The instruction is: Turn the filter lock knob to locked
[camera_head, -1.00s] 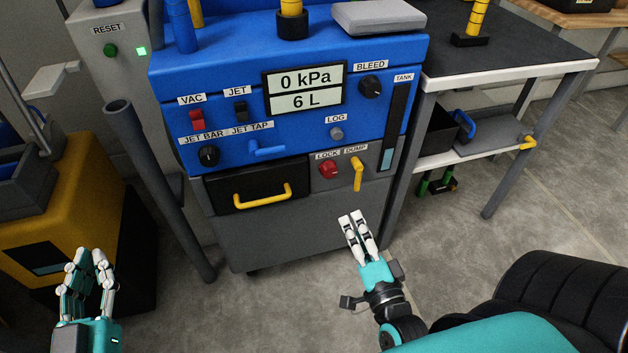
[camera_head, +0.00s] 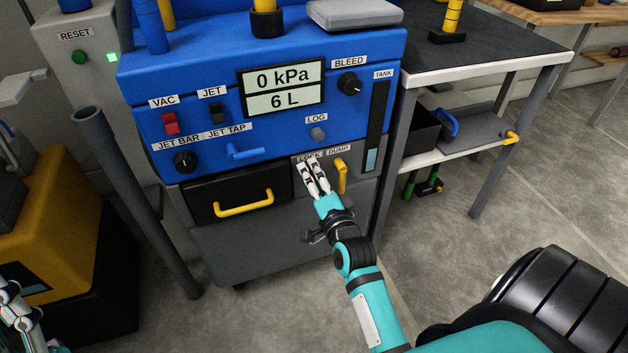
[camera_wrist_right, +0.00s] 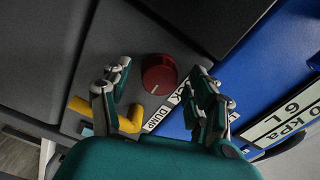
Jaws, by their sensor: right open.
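The red lock knob (camera_wrist_right: 159,74) sits on the grey panel of the machine. In the right wrist view it lies between the two spread fingers of my right gripper (camera_wrist_right: 157,69), with a gap on each side. In the head view my right gripper (camera_head: 311,166) is in front of the LOCK label (camera_head: 309,157) and hides most or all of the knob. The right gripper is open and empty. My left gripper (camera_head: 14,305) is cut off at the lower left edge, so its finger opening is unclear.
The yellow dump handle (camera_head: 341,176) is just right of my right gripper. A black drawer with a yellow handle (camera_head: 245,205) is to the left. The blue panel (camera_head: 220,135) with switches and a display is above. A table (camera_head: 500,55) stands at right.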

